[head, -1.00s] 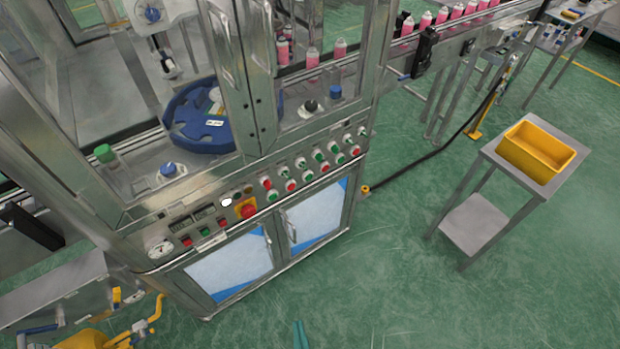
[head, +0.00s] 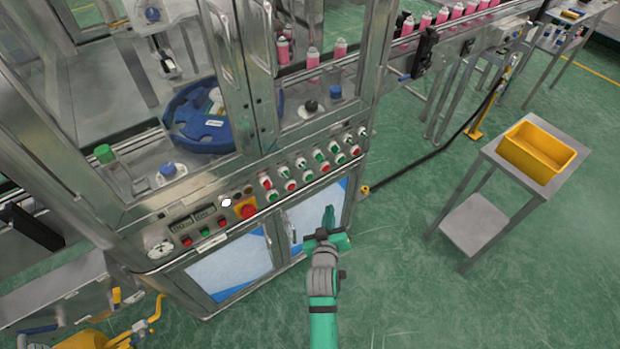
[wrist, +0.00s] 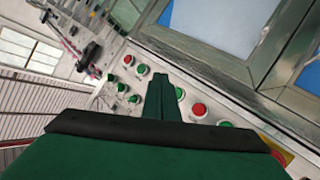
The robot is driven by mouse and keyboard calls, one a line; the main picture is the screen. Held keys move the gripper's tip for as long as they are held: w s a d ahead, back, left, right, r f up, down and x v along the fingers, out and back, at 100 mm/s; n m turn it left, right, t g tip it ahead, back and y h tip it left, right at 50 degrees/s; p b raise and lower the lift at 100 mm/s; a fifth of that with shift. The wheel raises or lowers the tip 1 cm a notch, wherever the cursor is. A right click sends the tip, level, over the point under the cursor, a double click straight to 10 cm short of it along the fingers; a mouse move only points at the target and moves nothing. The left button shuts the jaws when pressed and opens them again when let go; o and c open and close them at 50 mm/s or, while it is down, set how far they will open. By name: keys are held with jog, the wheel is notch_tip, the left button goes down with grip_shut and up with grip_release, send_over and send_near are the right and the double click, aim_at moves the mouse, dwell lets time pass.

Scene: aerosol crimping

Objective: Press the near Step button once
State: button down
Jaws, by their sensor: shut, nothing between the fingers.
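The machine's control panel (head: 290,171) carries rows of red and green push buttons and several switches. I cannot read which one is the near Step button. Red and green buttons (wrist: 199,109) also show in the wrist view. My gripper (head: 329,212) is shut and empty, in front of the right cabinet door and, in the picture, below the right half of the button rows. In the wrist view its closed fingers (wrist: 162,88) point toward the panel and cover part of it. I see no clear contact with any button.
A red emergency stop on a yellow plate (head: 246,208) sits left of the button rows. Glass-fronted cabinet doors (head: 232,262) are below the panel. A metal stand with a yellow bin (head: 541,150) is at the right. Green floor between stand and machine is mostly free.

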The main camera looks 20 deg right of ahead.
aim_at(309, 177)
jog(key=shift+w+d+r, duration=0.2)
jog(key=shift+w+d, duration=0.1)
jog(key=shift+w, duration=0.2)
jog(key=shift+w+d+r, duration=0.2)
jog(key=shift+w+d, duration=0.05)
jog(key=shift+w, duration=0.2)
jog(key=w+a, duration=0.3)
jog(key=w, duration=0.5)
jog(key=shift+w, duration=0.15)
jog(key=shift+a, duration=0.1)
dwell(1.0)
dwell(0.3)
